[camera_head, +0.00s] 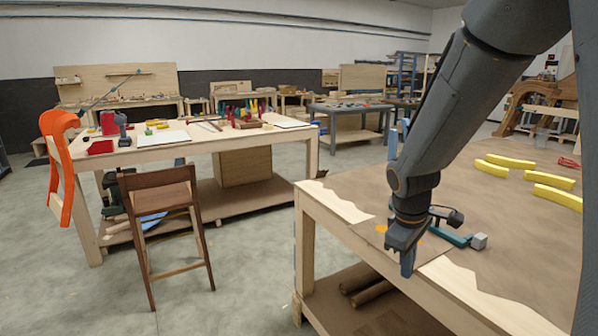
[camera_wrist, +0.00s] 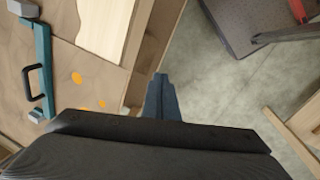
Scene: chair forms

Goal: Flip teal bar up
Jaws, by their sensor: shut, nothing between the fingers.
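The teal bar (camera_head: 452,238) lies low along the near workbench top, with a grey block (camera_head: 479,241) at its right end and a dark handle (camera_head: 447,215) beside it. In the wrist view the teal bar (camera_wrist: 40,62) is at the left, with a black loop handle (camera_wrist: 33,84) and the grey block (camera_wrist: 22,9) at its top end. My gripper (camera_head: 407,268) points down by the bench's front edge, left of the bar. Its blue fingers (camera_wrist: 160,84) are together, empty and apart from the bar. My arm partly hides the bar's left end in the head view.
The near workbench (camera_head: 345,208) has orange spots beside the bar and several yellow curved pieces (camera_head: 553,196) farther back. A wooden chair (camera_head: 168,215) and another bench (camera_head: 150,150) stand to the left. Open floor (camera_head: 250,240) lies between the benches.

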